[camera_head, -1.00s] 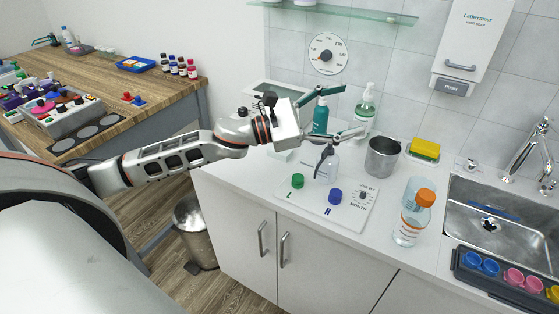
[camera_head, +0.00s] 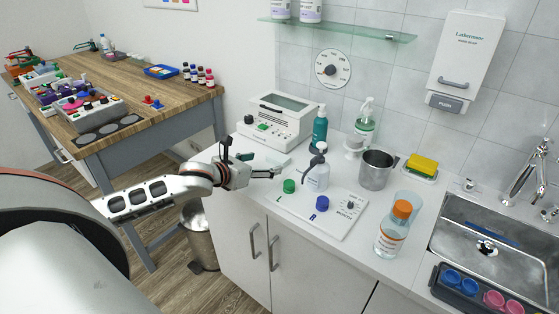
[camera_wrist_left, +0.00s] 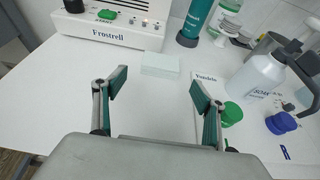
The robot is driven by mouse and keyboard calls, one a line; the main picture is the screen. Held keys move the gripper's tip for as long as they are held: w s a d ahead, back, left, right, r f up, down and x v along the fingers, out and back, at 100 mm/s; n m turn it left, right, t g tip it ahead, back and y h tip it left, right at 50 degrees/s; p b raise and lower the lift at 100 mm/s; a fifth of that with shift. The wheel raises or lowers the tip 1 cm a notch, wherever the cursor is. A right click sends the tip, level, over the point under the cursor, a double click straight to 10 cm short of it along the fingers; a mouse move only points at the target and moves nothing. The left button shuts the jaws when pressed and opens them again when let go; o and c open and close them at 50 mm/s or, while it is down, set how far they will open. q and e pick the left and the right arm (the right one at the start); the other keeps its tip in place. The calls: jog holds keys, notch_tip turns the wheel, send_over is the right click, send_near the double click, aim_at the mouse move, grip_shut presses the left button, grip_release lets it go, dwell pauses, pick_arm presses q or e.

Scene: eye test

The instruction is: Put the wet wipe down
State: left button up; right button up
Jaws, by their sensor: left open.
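A pale, flat, folded block that looks like the wet wipe (camera_wrist_left: 160,65) lies on the white counter (camera_wrist_left: 70,100) in the left wrist view. It lies just beyond the fingertips, apart from them. In the head view a pale patch that seems to be it (camera_head: 275,158) shows behind my gripper, partly hidden. My left gripper (camera_head: 274,168) is at the counter's left part. In the wrist view the left gripper (camera_wrist_left: 159,88) has its two teal-padded fingers wide apart, with nothing between them. My right gripper is in neither view.
A white Frostrell machine (camera_head: 275,118) stands behind. A teal bottle (camera_head: 319,130), a white pump bottle (camera_head: 317,177) and a board (camera_head: 338,218) with a green knob (camera_head: 289,186) and blue knob (camera_head: 322,203) are to the right. A metal cup (camera_head: 376,170) and sink (camera_head: 480,238) lie farther right.

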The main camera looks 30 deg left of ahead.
aim_at(275, 159)
pick_arm(q)
jog(key=shift+r+x, duration=0.15)
jog(key=shift+x, duration=1.6)
jog(key=shift+r+x, duration=0.15)
jog(key=shift+x, duration=1.6)
jog(key=shift+w, duration=0.1)
jog(key=shift+c, duration=0.4)
jog(key=c, duration=0.8)
